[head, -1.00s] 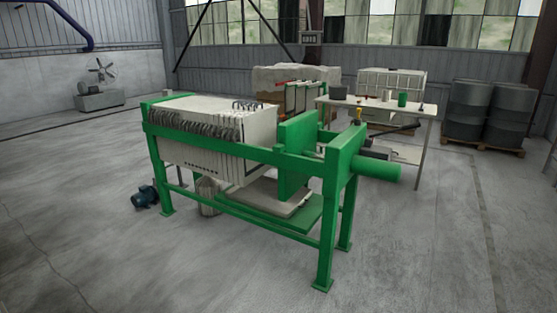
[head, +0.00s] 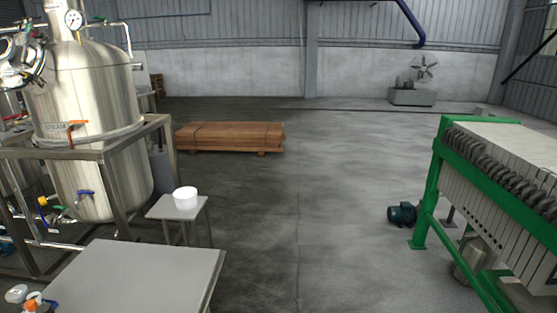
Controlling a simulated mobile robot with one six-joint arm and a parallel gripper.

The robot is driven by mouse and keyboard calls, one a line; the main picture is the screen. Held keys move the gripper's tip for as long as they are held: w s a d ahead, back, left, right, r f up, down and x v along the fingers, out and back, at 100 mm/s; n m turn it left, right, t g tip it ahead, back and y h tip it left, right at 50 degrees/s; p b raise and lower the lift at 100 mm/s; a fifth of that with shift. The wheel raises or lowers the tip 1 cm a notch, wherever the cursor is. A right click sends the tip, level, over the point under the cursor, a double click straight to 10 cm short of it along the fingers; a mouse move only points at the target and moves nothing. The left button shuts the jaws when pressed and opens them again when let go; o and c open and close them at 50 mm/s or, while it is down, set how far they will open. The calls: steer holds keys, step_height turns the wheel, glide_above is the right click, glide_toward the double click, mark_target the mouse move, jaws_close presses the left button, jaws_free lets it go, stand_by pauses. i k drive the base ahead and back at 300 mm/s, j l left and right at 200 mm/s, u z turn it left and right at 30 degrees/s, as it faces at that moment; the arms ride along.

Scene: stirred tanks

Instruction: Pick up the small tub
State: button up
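A small white tub (head: 186,198) stands upright on a small grey stool-like table (head: 179,209) at the left of the head view. The table stands just right of a steel tank. My gripper does not show in the head view.
A steel tank (head: 95,90) in a grey frame fills the left. A grey table (head: 135,277) is in the near left foreground, with small items (head: 33,302) at its left edge. A green filter press (head: 455,180) stands at right, a blue motor (head: 402,214) beside it. The middle floor is clear.

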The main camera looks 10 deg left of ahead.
mark_target(186, 200)
steer(key=i+j+u, duration=0.2)
steer(key=i, duration=1.2)
steer(key=i+l+u, duration=0.2)
steer(key=i, duration=1.2)
steer(key=i+j+u, duration=0.25)
steer(key=u, duration=0.25)
steer(key=i+u, duration=0.8)
steer(key=u, duration=0.15)
steer(key=i+l+u, duration=0.1)
steer(key=i+u, duration=0.25)
steer(key=u, duration=0.15)
steer(key=i+l+u, duration=0.3)
steer(key=u, duration=0.2)
steer(key=i+u, duration=0.4)
steer(key=i, duration=0.25)
